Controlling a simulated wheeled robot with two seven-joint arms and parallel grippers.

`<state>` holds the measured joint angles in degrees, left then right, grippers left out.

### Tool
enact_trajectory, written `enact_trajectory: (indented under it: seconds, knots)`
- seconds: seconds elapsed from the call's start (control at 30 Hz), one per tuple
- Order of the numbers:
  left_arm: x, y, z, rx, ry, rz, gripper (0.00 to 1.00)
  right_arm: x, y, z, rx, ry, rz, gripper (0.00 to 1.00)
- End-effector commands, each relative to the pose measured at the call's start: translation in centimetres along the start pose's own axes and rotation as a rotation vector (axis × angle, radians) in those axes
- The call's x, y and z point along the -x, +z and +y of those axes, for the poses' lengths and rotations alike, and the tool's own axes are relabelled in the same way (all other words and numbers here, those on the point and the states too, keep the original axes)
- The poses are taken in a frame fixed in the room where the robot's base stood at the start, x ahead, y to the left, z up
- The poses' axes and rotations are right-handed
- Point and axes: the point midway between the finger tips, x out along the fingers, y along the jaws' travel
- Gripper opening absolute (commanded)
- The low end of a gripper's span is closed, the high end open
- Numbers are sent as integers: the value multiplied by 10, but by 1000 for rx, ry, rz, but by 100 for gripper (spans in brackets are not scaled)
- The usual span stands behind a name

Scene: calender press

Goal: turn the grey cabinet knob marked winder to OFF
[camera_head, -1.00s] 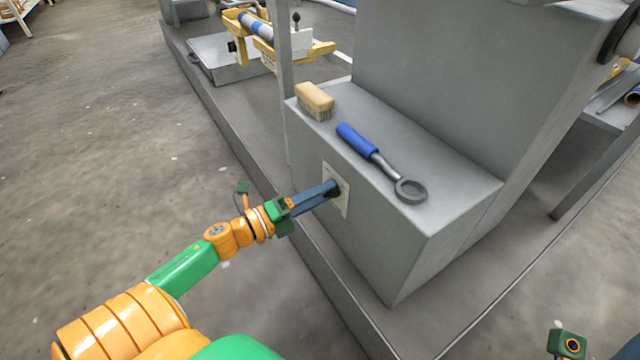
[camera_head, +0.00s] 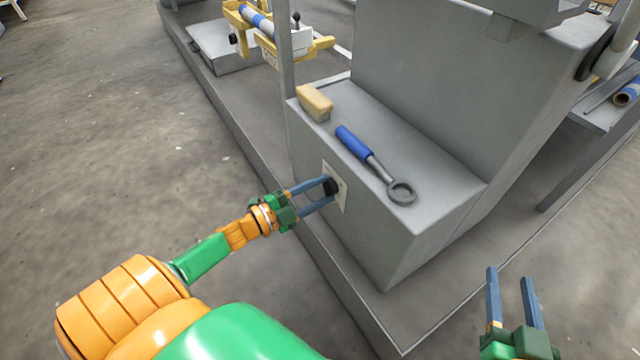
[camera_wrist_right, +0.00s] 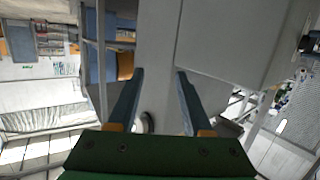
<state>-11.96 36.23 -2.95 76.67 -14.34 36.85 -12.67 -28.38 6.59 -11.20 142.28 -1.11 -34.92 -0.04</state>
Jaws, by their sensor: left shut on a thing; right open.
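The dark cabinet knob (camera_head: 331,186) sits on a pale plate (camera_head: 341,196) on the side of the grey cabinet (camera_head: 400,235). My left gripper (camera_head: 327,190) has its blue fingers around the knob, one above and one below, and is shut on it. The fingers partly hide the knob and plate, and the plate's marks are too small to read. My right gripper (camera_head: 508,274) is open and empty at the lower right, apart from the cabinet. Its spread fingers also show in the right wrist view (camera_wrist_right: 157,75).
On the cabinet top lie a brush (camera_head: 315,102) with a tan back and a ring-ended tool (camera_head: 372,160) with a blue handle. A grey post (camera_head: 286,70) stands at the cabinet's left corner. The floor (camera_head: 120,130) at left is clear.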

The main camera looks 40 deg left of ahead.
Motion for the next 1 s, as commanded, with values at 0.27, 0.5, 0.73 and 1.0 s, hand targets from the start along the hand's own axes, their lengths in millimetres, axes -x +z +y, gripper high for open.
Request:
enact_trajectory:
  seconds: [0.27,0.5,0.73,1.0]
  knots:
    - [0,0,-1,165,0,-2,0,14,56,5,-9,12,-297,50]
    - [0,1,0,241,1,-3,0,25,79,7,-14,16,-424,50]
    - [0,1,0,264,0,-3,0,29,86,7,-16,18,-463,50]
    - [0,1,0,265,1,-3,0,29,87,7,-16,18,-465,50]
